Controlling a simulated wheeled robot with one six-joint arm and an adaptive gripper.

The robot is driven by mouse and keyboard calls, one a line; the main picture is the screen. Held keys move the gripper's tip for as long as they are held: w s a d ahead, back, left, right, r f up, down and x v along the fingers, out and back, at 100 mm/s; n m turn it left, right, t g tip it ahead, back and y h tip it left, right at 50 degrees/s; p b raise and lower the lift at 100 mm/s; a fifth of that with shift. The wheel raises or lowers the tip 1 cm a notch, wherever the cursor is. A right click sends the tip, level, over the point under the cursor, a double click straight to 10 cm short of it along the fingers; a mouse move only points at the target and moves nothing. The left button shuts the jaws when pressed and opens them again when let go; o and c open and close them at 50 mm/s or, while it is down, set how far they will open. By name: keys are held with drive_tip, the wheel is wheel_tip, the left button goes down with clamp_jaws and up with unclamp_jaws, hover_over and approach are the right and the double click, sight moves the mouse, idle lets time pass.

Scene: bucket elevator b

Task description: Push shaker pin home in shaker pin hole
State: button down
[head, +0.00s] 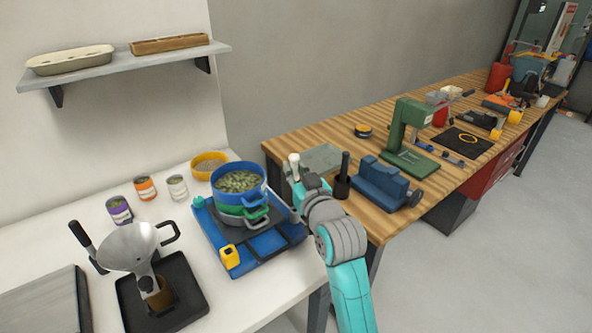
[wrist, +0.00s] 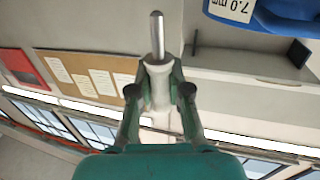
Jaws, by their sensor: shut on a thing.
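My gripper (head: 299,182) is shut on the shaker pin (wrist: 158,45). In the wrist view the pin has a bright metal shank with a rounded tip and a cream body between the fingers (wrist: 159,92). The tip points away from my gripper and its end is free. In the head view a small cream part (head: 294,160) stands up at my gripper, just right of the blue pot (head: 238,174) on its blue base (head: 262,243). I cannot make out the shaker pin hole in either view. A blue part marked "7.0 mm" (wrist: 236,10) is at the wrist view's upper right, apart from the pin.
A black cup with a dark handle (head: 344,178) and a blue vise (head: 385,184) stand on the wooden bench, right of my gripper. A wall shelf (head: 125,65) is at upper left.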

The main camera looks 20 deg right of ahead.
drive_tip(key=shift+s+f, duration=0.1)
drive_tip(key=shift+f, duration=2.8)
drive_tip(key=shift+f, duration=2.3)
drive_tip(key=c, duration=1)
unclamp_jaws()
drive_tip(key=shift+c, duration=0.2)
drive_tip(key=s, duration=1.2)
drive_tip(key=shift+d, duration=0.35)
drive_tip(key=shift+f, duration=0.1)
